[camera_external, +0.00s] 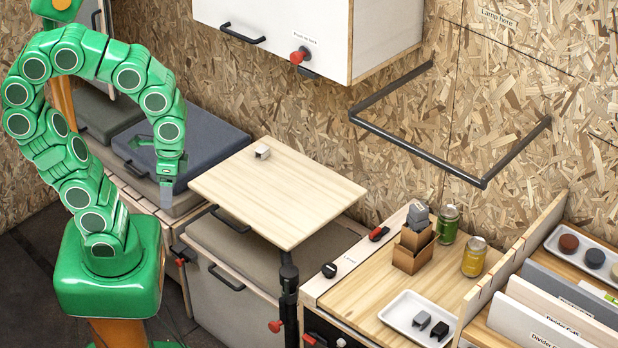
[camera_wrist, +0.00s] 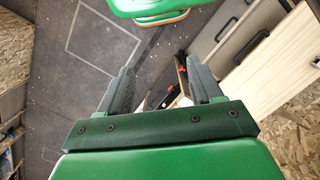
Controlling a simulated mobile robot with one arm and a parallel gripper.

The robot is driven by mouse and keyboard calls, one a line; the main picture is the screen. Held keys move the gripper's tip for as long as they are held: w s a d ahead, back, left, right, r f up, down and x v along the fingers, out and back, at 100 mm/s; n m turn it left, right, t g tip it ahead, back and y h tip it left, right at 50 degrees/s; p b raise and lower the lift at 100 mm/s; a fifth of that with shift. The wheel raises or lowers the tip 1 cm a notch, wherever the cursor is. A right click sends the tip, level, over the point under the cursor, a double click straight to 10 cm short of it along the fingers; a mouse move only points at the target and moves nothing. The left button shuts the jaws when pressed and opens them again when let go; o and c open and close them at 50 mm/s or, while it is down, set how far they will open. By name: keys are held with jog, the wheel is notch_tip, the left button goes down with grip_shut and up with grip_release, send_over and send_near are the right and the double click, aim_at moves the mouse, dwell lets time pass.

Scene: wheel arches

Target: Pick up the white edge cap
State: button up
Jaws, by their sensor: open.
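The white edge cap (camera_external: 262,151) is a small pale block with a notch. It sits on the light wooden tabletop (camera_external: 275,195), near its back left corner, in the external view. My gripper (camera_external: 166,197) hangs pointing down to the left of the tabletop, clearly apart from the cap. In the wrist view my gripper (camera_wrist: 162,82) has its two grey fingers spread, with nothing held between them. The cap is not seen in the wrist view.
A white tray (camera_external: 393,317) with dark edge caps (camera_external: 422,321) stands on the right counter. Cardboard boxes (camera_external: 414,250) and jars (camera_external: 473,257) are behind it. A white cabinet (camera_external: 275,30) overhangs the back.

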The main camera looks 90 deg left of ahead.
jog(key=w+a+f+m+t+y, duration=0.15)
jog(key=w+a+f, duration=0.25)
jog(key=w+a, duration=0.5)
jog(key=w+a+f+m+t+y, duration=0.1)
jog(key=w+a+f+m+y, duration=0.25)
jog(key=a, duration=0.85)
jog(key=w+a+f+m+t+y, duration=0.1)
jog(key=w+a+f+m, duration=0.1)
jog(key=w+a+f, duration=0.65)
jog(key=s+a+f+m+t+y, duration=0.15)
jog(key=a+m, duration=0.25)
jog(key=a, duration=0.6)
jog(key=a+f+m+y, duration=0.3)
jog(key=a, duration=0.7)
jog(key=m+t, duration=0.4)
jog(key=m, duration=0.6)
send_near(261, 148)
jog(key=shift+w+a+f, duration=0.15)
jog(key=shift+w+a, duration=0.5)
jog(key=shift+a, duration=0.15)
jog(key=shift+s+f+m+t, duration=0.15)
jog(key=shift+f+m+t, duration=0.25)
jog(key=shift+f+m, duration=0.35)
jog(key=shift+r+x, duration=0.1)
jog(key=shift+x, duration=1.25)
jog(key=shift+r+x, duration=0.15)
jog(key=shift+x, duration=2.5)
